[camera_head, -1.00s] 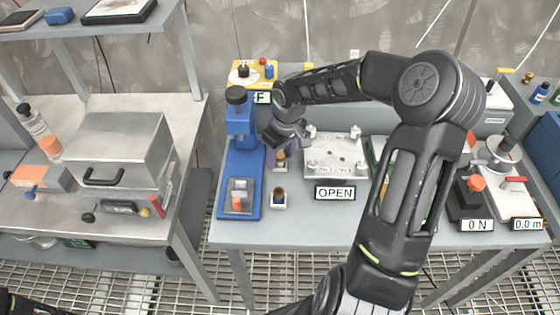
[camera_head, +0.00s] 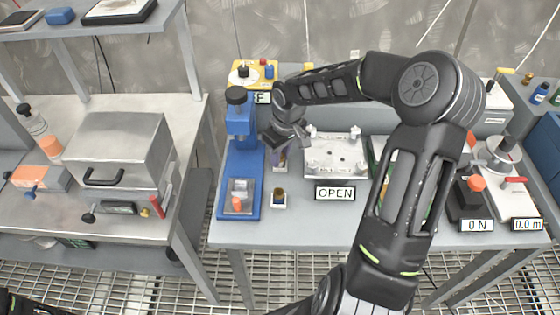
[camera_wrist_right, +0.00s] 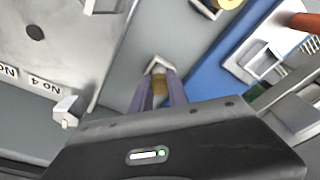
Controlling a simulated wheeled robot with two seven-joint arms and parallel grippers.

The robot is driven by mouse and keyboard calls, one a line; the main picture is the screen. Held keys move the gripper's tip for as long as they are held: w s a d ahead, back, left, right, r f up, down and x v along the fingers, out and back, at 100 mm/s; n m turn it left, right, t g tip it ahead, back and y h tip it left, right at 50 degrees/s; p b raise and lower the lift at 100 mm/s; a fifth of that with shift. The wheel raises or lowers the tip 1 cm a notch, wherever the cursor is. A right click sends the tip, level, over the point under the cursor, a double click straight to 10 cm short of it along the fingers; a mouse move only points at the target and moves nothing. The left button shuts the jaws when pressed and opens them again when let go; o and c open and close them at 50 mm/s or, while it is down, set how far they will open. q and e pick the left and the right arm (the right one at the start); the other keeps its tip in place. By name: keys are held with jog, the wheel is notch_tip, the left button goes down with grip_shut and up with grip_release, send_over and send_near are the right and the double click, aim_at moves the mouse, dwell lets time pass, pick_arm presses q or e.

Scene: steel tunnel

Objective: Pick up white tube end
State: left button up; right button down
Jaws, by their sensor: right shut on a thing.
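My right gripper (camera_head: 281,150) is low over the bench, between the blue press and the steel plate. In the right wrist view its two purple-grey fingers (camera_wrist_right: 159,92) are closed on either side of a small piece with a brass-coloured body and a pale end, which I take as the white tube end (camera_wrist_right: 159,87). The fingers partly hide it, and I cannot tell whether it is clear of the bench. My left gripper is not in view.
The blue press (camera_head: 240,160) stands close to the left. The steel plate (camera_head: 333,153) with the OPEN sign (camera_head: 335,193) is to the right. A second brass fitting (camera_head: 278,195) stands in front. The bench's front strip (camera_head: 320,228) is clear.

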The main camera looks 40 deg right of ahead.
notch_tip(320, 180, up, 10)
jog(key=shift+b, duration=0.3)
dwell(0.3)
dwell(0.5)
